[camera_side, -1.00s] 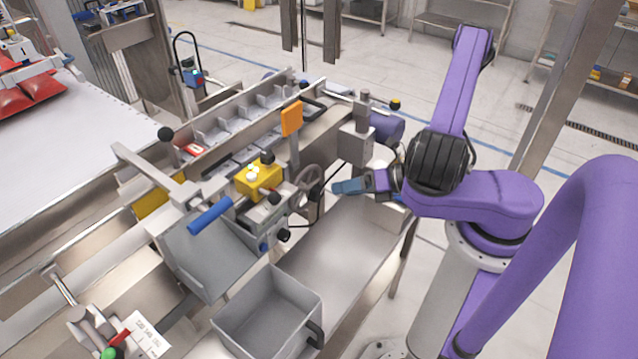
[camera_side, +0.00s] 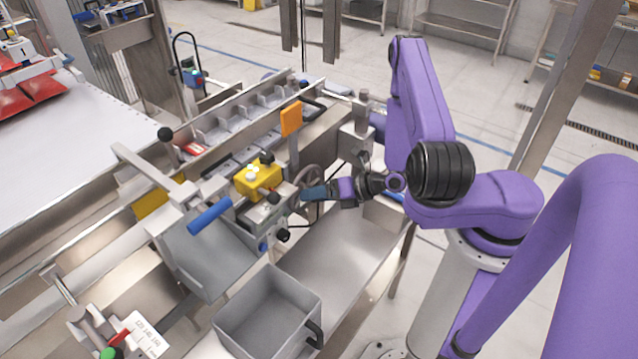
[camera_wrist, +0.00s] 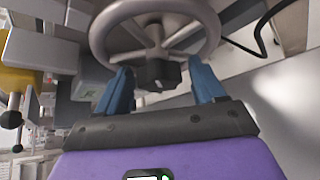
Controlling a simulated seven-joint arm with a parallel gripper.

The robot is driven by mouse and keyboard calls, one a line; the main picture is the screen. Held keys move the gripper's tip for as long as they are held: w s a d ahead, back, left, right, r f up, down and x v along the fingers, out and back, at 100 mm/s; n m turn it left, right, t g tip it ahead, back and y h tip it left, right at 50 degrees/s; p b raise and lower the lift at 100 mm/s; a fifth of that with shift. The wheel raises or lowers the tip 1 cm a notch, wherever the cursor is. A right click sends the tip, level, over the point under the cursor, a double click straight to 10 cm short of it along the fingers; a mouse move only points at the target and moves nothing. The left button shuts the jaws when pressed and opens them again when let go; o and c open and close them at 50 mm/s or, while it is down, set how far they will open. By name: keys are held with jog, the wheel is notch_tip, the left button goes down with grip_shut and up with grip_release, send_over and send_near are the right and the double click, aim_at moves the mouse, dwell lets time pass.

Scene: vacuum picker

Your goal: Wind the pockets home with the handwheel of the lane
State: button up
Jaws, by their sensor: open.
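The grey spoked handwheel (camera_side: 309,179) stands on the near side of the lane, partly hidden by my gripper in the side view. In the wrist view the handwheel (camera_wrist: 154,30) fills the top middle, with a dark hub or knob (camera_wrist: 157,73) below its rim centre. My gripper (camera_wrist: 160,80) is open, its blue fingers apart on either side of the dark hub. In the side view my gripper (camera_side: 306,194) points left at the wheel. Whether the fingers touch the hub cannot be told. The lane's grey pockets (camera_side: 236,123) run in a row behind the wheel.
A yellow block with black knobs (camera_side: 257,180) sits left of the wheel. An orange plate (camera_side: 291,119) stands upright behind it. A grey open bin (camera_side: 267,312) stands below, with a blue-handled lever (camera_side: 210,215) to its upper left. The steel shelf (camera_side: 340,250) under my gripper is clear.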

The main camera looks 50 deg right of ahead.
jog(key=shift+w, duration=0.3)
jog(key=c, duration=0.8)
jog(key=shift+r+n+h, duration=0.1)
jog(key=shift+n+h, duration=0.6)
jog(key=shift+n, duration=0.1)
